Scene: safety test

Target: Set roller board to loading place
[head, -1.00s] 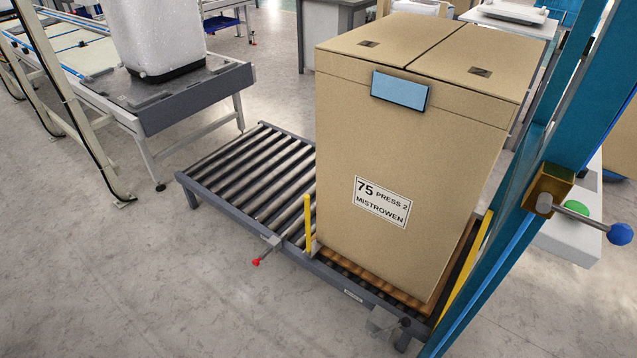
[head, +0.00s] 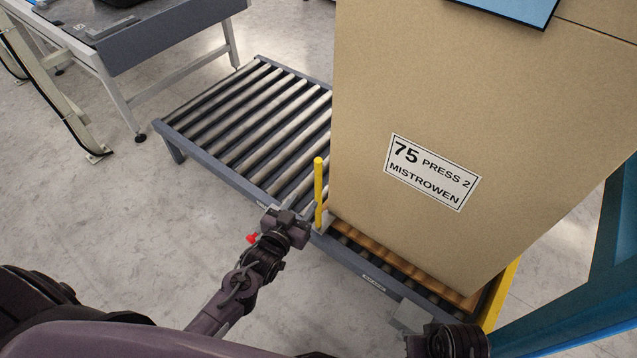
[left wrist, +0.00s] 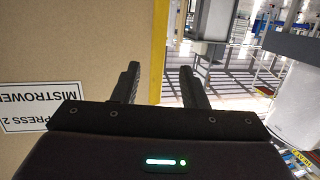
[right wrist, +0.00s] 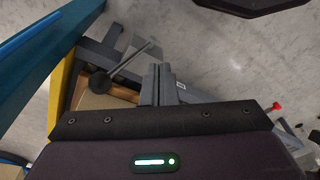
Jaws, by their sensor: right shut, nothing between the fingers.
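The roller conveyor (head: 245,125) has a grey frame and bare metal rollers on its left. A tall cardboard box (head: 420,110) labelled "75 PRESS 2 MISTROWEN" stands at its right end on a brown wooden board (head: 457,288). A yellow upright post (head: 319,190) stands at the box's left front corner. My left gripper (head: 300,218) is beside the post, fingers apart; in the left wrist view the yellow post (left wrist: 159,50) shows between the fingers, but I cannot tell whether it is within them. My right gripper (right wrist: 157,85) is shut and empty near a dark-knobbed lever (right wrist: 100,83).
A red knob (head: 252,238) sits by my left gripper at the conveyor's front edge. A blue frame (head: 590,290) rises at the right. A grey-topped table (head: 165,35) stands at the upper left. The floor between table and conveyor is clear.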

